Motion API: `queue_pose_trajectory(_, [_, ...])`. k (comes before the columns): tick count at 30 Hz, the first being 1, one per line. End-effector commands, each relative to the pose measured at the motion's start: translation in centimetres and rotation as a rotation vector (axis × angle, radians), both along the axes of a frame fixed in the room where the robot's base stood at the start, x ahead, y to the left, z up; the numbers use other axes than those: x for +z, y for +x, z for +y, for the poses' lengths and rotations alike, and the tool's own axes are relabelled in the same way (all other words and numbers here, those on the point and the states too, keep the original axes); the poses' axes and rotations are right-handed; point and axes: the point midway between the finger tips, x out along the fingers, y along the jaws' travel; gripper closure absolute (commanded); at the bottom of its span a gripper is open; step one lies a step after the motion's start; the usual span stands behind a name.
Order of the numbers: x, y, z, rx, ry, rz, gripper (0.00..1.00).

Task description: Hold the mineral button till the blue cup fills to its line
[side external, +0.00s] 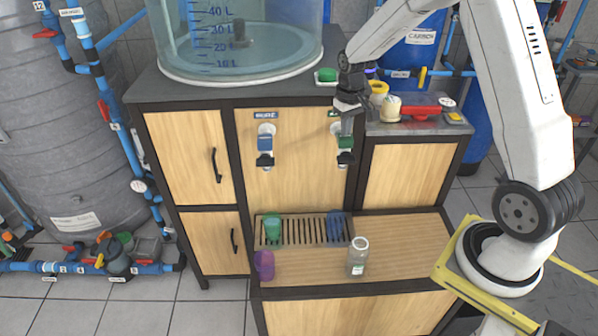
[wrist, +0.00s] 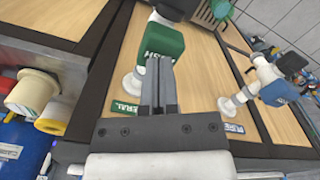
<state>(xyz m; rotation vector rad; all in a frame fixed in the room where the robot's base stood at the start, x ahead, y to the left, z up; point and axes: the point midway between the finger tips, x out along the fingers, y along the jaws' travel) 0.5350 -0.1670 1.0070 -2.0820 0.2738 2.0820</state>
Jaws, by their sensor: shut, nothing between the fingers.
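The green mineral tap (side external: 345,143) is on the wooden panel, at the right. My gripper (side external: 347,128) is shut and empty, pointing down at the tap's top. In the wrist view my fingertips (wrist: 160,62) overlap the edge of the green tap block (wrist: 166,46); whether they touch or press it I cannot tell. The MINERAL label (wrist: 127,110) is beside the fingers. The blue cup (side external: 336,228) stands upright on the slotted drip tray, below the mineral tap. Its line and water level are too small to make out, and no stream is visible.
The blue PURE tap (side external: 265,143) is left of the mineral tap, with a green cup (side external: 272,228) below it on the drip tray (side external: 302,231). A purple cup (side external: 264,265) and a clear jar (side external: 358,257) stand in front. A large clear tank (side external: 240,45) sits on top.

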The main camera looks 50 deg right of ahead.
Motion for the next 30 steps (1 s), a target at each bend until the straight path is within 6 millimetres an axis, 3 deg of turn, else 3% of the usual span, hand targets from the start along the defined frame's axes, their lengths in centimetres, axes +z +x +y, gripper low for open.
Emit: queue_pose_trajectory(30, [-1.3,0.0,0.0,0.000,0.000,0.000,1.00])
